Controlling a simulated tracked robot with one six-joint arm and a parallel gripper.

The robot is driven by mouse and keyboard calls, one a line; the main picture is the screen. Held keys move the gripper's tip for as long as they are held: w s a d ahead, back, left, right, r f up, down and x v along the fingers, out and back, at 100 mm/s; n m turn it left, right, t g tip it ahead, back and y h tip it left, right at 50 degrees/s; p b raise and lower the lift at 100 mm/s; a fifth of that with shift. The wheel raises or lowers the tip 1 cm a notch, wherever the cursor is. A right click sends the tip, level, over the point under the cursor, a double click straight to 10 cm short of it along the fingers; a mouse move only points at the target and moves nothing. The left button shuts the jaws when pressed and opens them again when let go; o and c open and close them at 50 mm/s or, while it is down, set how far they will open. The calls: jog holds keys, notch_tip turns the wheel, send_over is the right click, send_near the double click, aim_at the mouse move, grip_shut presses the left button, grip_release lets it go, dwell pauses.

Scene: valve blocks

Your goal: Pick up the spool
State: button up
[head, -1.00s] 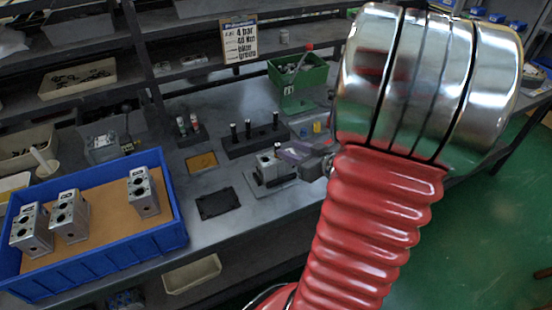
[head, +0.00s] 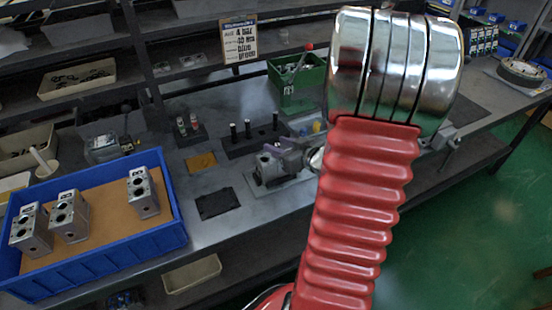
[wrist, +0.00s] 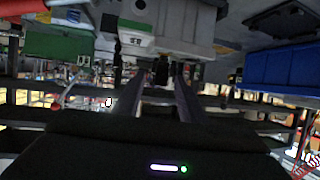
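Dark upright spools stand in a black rack (head: 256,140) on the bench. The middle spool (head: 248,129) and right spool (head: 276,121) show clearly in the head view. My gripper (head: 284,147) is beside the top of a grey valve block (head: 268,168), just in front of the rack; red arm covering hides what is behind it. In the wrist view, which looks upside down, my gripper's two fingers (wrist: 161,88) are apart. A small dark upright piece (wrist: 161,70) shows between their tips; I cannot tell whether it is a spool or whether they touch it.
A blue tray (head: 103,269) with three valve blocks stands at the left. A green bin (head: 297,80) with a red-knobbed lever is behind the rack. A dark pad (head: 216,203) and a tan pad (head: 201,162) lie on the bench. The bench's front edge is close.

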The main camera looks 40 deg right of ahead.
jog(key=x, duration=0.4)
jog(key=shift+w+f, duration=0.2)
jog(key=shift+w, duration=0.15)
grip_shut()
dwell(0.5)
